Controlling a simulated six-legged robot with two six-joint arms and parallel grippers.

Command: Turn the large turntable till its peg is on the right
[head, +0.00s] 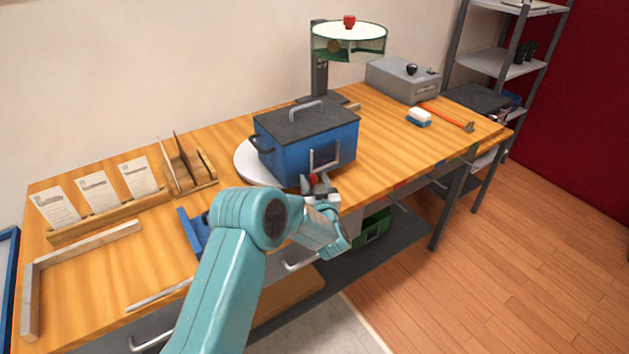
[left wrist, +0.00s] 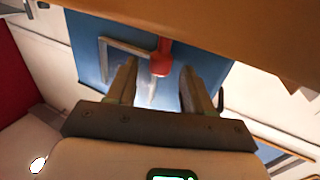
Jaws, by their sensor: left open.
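The large turntable (head: 246,168) is a white disc on the workbench, mostly hidden under a blue box (head: 285,155) with a dark lid and handles. A red-topped peg (head: 313,178) shows at the near side of the box. In the left wrist view the red peg (left wrist: 160,62) stands in front of the blue box (left wrist: 92,42). My left gripper (head: 318,188) is at the peg; in the left wrist view its two fingers (left wrist: 159,80) are apart, with the peg in line between their tips. I cannot tell whether they touch it. My right gripper is out of view.
Card holders (head: 110,215) and a wooden rack (head: 190,180) stand at the left. A lamp-like stand (head: 320,80) is behind the box. A grey case (head: 402,80), a brush (head: 419,117) and an orange-handled tool (head: 445,116) lie at the right.

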